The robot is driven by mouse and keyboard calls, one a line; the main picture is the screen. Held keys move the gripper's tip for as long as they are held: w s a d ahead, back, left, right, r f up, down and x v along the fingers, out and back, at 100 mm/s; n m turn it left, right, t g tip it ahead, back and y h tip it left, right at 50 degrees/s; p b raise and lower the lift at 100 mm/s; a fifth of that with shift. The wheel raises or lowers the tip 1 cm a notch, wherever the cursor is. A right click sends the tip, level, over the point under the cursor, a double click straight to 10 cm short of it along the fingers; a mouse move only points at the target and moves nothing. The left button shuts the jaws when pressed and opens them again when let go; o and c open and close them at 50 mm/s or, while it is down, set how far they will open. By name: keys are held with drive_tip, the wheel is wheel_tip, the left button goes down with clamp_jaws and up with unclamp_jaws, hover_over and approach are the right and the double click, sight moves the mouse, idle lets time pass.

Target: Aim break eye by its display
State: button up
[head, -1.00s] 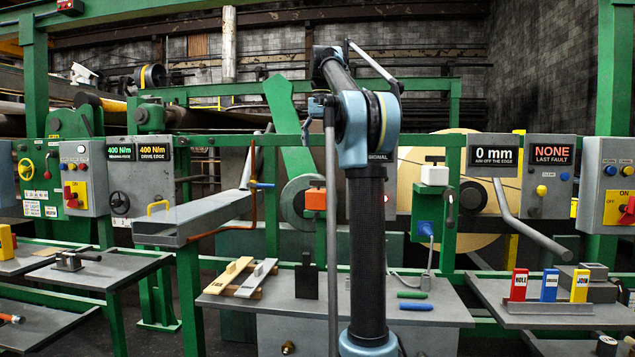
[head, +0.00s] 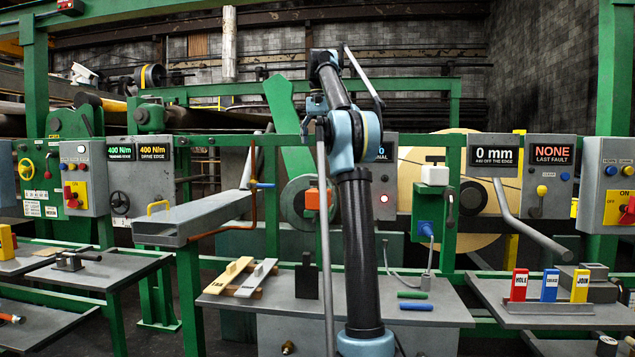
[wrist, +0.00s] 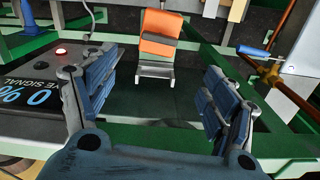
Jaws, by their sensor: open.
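The break eye, an orange block (head: 318,199), sits on the green frame left of my arm in the head view. In the wrist view the orange block (wrist: 160,28) shows with a grey band and a pale bracket, ahead of my gripper and apart from it. My gripper (wrist: 158,82) is open with nothing between its fingers. The signal display (wrist: 38,95) at the left of the wrist view reads 0 % in blue. In the head view my arm hides most of this display (head: 383,153); its "0" and part of "SIGNAL" show.
A lit lamp (wrist: 62,52) is on the display's grey box. A blue-handled valve (wrist: 254,51) on a copper pipe is at the right of the wrist view. A green box with a white top (head: 433,205) stands right of my arm. Green rails run around the eye.

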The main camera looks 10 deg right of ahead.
approach(319, 194)
drive_tip(key=w+f, duration=0.4)
drive_tip(key=shift+w+d+f, duration=0.25)
drive_tip(key=shift+w+d, duration=0.1)
drive_tip(key=shift+w, duration=0.05)
drive_tip(key=c, duration=1.1)
